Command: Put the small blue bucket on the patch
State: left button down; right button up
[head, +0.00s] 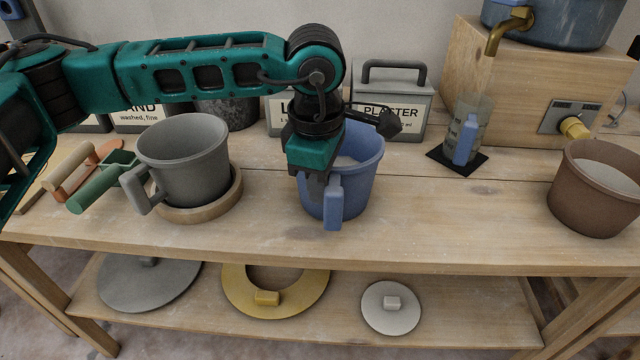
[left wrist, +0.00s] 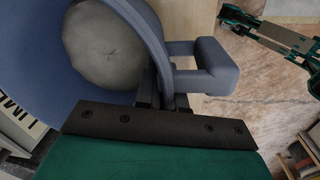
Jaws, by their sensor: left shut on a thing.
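The small blue bucket (head: 362,180) is at the middle of the bench, near its front edge, with its handle facing forward. Grey material shows inside it in the left wrist view (left wrist: 100,48). My left gripper (head: 318,185) reaches down from above and is shut on the bucket's wall by the handle; its fingers (left wrist: 163,92) show there in the left wrist view. I cannot tell whether the bucket's base touches the bench. A dark square patch (head: 437,155) lies under the tap, with a clear jug with a blue handle (head: 467,138) on it. Part of my right arm (left wrist: 285,40) shows in the left wrist view.
A grey bucket (head: 185,160) stands in a wooden ring at left. A brown bucket (head: 590,195) stands at right. Labelled boxes, including the plaster box (head: 395,105), line the back. The bench between the blue and brown buckets is clear. Lids lie on the lower shelf.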

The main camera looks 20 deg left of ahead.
pick_arm(q)
jog(key=c, duration=1.7)
grip_release()
jog(key=shift+f, duration=0.1)
jog(key=o, duration=0.5)
jog(key=shift+c, duration=0.2)
pick_arm(e)
jog(key=shift+a+f, duration=0.1)
jog(key=shift+a, duration=0.05)
pick_arm(q)
jog(key=shift+r, duration=0.3)
notch_tip(320, 180, up, 12)
jog(key=s+p, duration=0.1)
jog(key=p, duration=0.1)
pick_arm(e)
jog(key=shift+s+d+r, duration=0.15)
jog(key=shift+d+r, duration=0.3)
jog(key=shift+r, duration=0.3)
pick_arm(q)
jog(key=shift+f, duration=0.1)
